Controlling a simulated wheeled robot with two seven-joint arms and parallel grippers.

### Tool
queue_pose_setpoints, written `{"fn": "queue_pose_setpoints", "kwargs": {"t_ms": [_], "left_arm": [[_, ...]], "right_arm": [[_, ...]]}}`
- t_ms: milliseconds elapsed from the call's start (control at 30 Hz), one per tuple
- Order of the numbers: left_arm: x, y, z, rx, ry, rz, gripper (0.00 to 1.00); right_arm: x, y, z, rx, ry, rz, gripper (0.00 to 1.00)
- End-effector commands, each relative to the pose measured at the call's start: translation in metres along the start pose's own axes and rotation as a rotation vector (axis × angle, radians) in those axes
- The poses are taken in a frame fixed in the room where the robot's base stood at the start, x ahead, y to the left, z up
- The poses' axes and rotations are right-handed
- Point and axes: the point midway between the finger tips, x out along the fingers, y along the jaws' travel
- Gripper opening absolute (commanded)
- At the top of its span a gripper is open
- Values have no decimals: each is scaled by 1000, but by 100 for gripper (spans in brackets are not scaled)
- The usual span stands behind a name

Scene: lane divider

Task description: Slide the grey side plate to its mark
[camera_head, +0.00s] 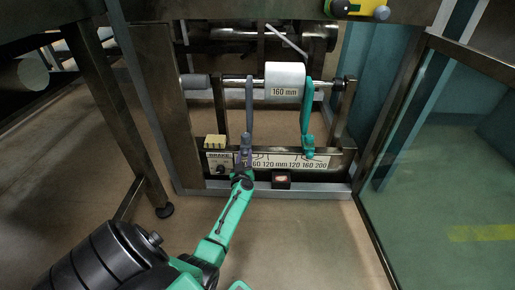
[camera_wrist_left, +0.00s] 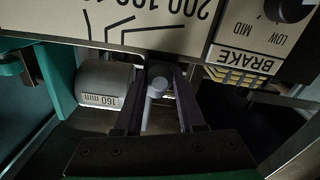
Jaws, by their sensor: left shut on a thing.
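The grey side plate (camera_head: 249,100) stands upright on the machine's rail, to the left of the white roll marked 160 mm (camera_head: 285,76). A gap shows between the plate and the roll. My left gripper (camera_head: 243,158) is at the foot of the grey plate. In the left wrist view its dark fingers (camera_wrist_left: 158,100) are shut on the plate's grey knob (camera_wrist_left: 157,84). The scale strip (camera_head: 290,160) with printed widths runs below; my gripper hides part of it, and I cannot tell which mark the plate is at. My right gripper is not in view.
A green side plate (camera_head: 307,120) stands right of the roll. A brake panel (camera_head: 218,163) is left of my gripper, with yellow blocks (camera_head: 215,141) above it. A glass panel (camera_head: 445,170) stands at right.

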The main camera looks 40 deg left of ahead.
Motion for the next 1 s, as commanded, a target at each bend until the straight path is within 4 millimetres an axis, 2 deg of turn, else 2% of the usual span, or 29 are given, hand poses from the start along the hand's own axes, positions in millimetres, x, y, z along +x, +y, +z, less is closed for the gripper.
{"fn": "queue_pose_setpoints", "kwargs": {"t_ms": [1000], "left_arm": [[-1,-40,-9,2,-3,-3,0]], "right_arm": [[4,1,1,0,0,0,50]]}}
